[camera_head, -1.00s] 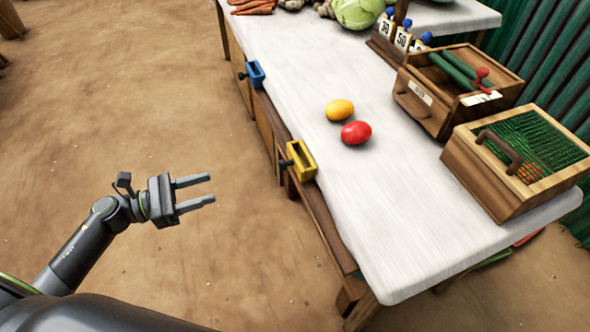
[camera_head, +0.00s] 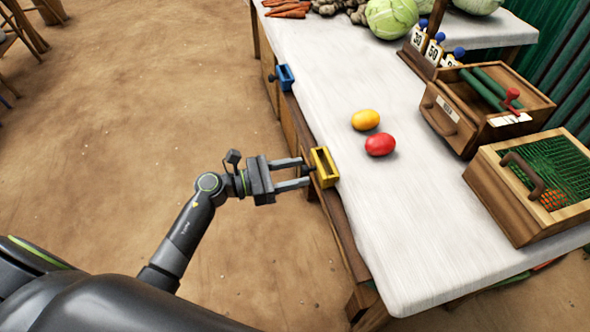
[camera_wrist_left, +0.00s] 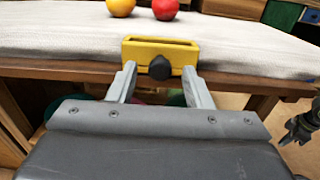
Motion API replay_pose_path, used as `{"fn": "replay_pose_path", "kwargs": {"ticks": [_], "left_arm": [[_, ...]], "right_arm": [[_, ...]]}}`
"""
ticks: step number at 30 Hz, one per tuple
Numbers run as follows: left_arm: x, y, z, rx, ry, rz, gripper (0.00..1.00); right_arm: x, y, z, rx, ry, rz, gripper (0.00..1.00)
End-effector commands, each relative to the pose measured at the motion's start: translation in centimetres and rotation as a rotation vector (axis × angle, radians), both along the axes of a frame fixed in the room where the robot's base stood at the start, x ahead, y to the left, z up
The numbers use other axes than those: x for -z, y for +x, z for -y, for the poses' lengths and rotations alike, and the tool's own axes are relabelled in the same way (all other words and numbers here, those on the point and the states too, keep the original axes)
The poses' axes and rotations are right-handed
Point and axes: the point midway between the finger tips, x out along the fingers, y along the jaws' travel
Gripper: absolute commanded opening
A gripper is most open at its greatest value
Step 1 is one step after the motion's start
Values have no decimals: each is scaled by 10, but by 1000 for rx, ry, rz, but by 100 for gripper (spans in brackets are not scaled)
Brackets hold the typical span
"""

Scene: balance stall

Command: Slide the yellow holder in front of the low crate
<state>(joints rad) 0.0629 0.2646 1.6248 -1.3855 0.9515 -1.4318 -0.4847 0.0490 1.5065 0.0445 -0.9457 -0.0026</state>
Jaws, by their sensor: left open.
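The yellow holder (camera_head: 324,167) is an open-topped clip on the table's near long edge. In the left wrist view the yellow holder (camera_wrist_left: 140,47) faces me with its dark round knob (camera_wrist_left: 159,67). My left gripper (camera_head: 305,173) is open at the holder, and its fingers (camera_wrist_left: 159,75) stand on either side of the knob; I cannot tell whether they touch it. Two wooden crates stand across the table: an open one (camera_head: 465,131) with green vegetables and one with a green net top (camera_head: 500,198). I cannot tell which is the low crate.
A blue holder (camera_head: 285,77) sits farther along the same edge. A yellow (camera_head: 365,120) and a red (camera_head: 380,144) round item lie on the white tabletop (camera_head: 400,235). A dark jointed part (camera_wrist_left: 300,126), perhaps my right gripper, shows at the left wrist view's edge.

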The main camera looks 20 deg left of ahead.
Motion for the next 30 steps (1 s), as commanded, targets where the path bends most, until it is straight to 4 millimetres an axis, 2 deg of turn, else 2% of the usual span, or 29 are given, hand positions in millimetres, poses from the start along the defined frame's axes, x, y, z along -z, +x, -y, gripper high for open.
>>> {"fn": "replay_pose_path", "kwargs": {"ticks": [10,20,30], "left_arm": [[0,2,3,0,0,0,44],[0,2,3,0,0,0,1],[0,0,4,0,0,0,0]], "right_arm": [[1,0,0,-1,-1,2,0],[1,0,0,0,-1,2,0],[1,0,0,0,0,1,0]]}}
